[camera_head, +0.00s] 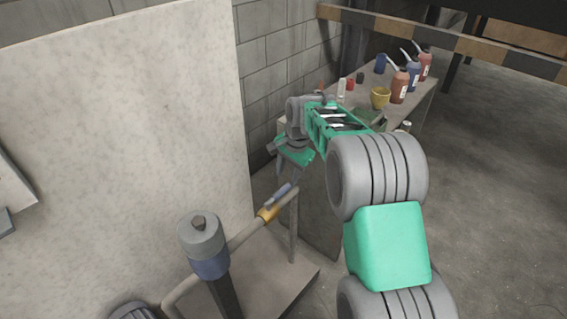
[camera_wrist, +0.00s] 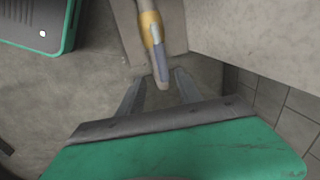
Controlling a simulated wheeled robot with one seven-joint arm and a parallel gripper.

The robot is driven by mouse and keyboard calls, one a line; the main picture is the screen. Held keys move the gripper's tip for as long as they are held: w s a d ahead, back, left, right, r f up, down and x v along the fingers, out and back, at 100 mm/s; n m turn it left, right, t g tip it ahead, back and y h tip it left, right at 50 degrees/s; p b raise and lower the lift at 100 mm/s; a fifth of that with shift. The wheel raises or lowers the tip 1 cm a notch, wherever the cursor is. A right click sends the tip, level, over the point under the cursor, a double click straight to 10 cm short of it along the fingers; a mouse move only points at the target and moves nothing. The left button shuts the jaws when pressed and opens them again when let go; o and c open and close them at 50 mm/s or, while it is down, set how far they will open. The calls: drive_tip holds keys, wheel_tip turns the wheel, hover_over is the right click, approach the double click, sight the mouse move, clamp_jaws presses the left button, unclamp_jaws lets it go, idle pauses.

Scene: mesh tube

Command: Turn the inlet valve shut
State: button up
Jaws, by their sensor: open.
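The inlet valve has a yellow body (camera_head: 268,213) on a thin beige pipe and a blue-grey lever handle (camera_head: 279,195). The handle lies roughly along the pipe. In the wrist view the yellow body (camera_wrist: 152,28) is at the top centre, and the handle (camera_wrist: 159,62) points down toward my fingers. My gripper (camera_head: 287,174) is above and slightly beyond the handle in the head view. I see no contact with the handle, and the exact height gap is unclear.
A grey and blue cylinder (camera_head: 203,245) on a dark post stands left of the valve. A pale panel (camera_head: 120,130) rises behind the pipe. Floor at the right is clear.

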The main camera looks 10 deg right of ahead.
sight(283, 189)
drive_tip(key=f, duration=0.2)
drive_tip(key=w+f, duration=0.1)
drive_tip(key=f, duration=0.2)
drive_tip(key=a+f+b, duration=0.1)
drive_tip(key=f, duration=0.1)
drive_tip(key=shift+w+f, duration=0.3)
drive_tip(key=shift+w, duration=0.1)
clamp_jaws()
idle(1.0)
